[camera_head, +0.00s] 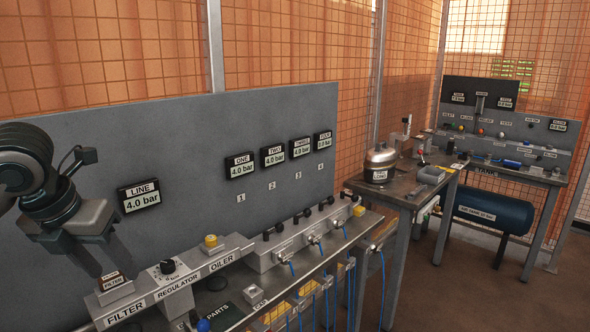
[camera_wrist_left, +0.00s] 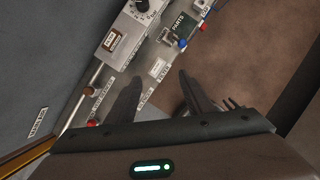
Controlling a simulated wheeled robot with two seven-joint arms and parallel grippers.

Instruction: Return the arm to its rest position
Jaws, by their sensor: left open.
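My left arm comes in from the left in the head view, and its gripper (camera_head: 88,245) hangs over the left end of the bench, just left of the FILTER block (camera_head: 115,290). In the left wrist view the two dark fingers of my left gripper (camera_wrist_left: 157,98) are spread apart with nothing between them. They are above the bench's front edge, with the FILTER block (camera_wrist_left: 117,38) beyond them. My right gripper is not in view.
A grey panel (camera_head: 200,140) with pressure displays stands behind the bench. The REGULATOR (camera_head: 172,275) and OILER (camera_head: 220,262) stand right of the filter. Brown floor (camera_head: 450,290) is open at the right.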

